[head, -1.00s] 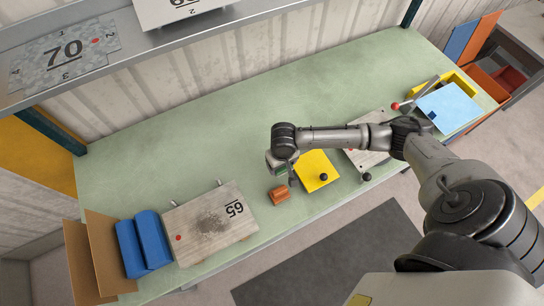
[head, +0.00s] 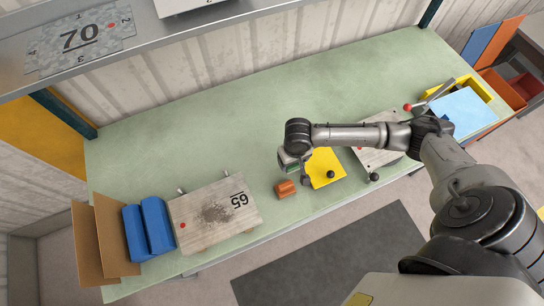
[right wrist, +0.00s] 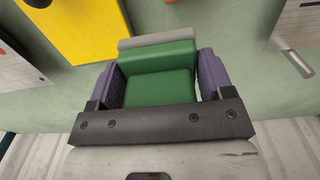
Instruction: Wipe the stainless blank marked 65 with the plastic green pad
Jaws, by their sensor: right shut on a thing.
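The stainless blank marked 65 (head: 190,211) lies on the green bench, left of my right gripper, with a dark grey smudge around its middle and a red dot at its left end. My right gripper (right wrist: 158,72) is shut on the green pad (right wrist: 158,88), which sits between its two purple-lined fingers with a grey strip along its far edge. In the head view the right gripper (head: 291,170) hangs beside the yellow plate, apart from the blank; the pad is mostly hidden there. My left gripper is not in view.
An orange-brown block (head: 285,189) lies between blank and yellow plate (head: 322,164), which has a black knob. Blue blocks (head: 135,234) and brown boards (head: 112,240) stand left of the blank. Another grey panel (head: 368,153) lies right. A shelf holds a panel marked 70 (head: 80,40).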

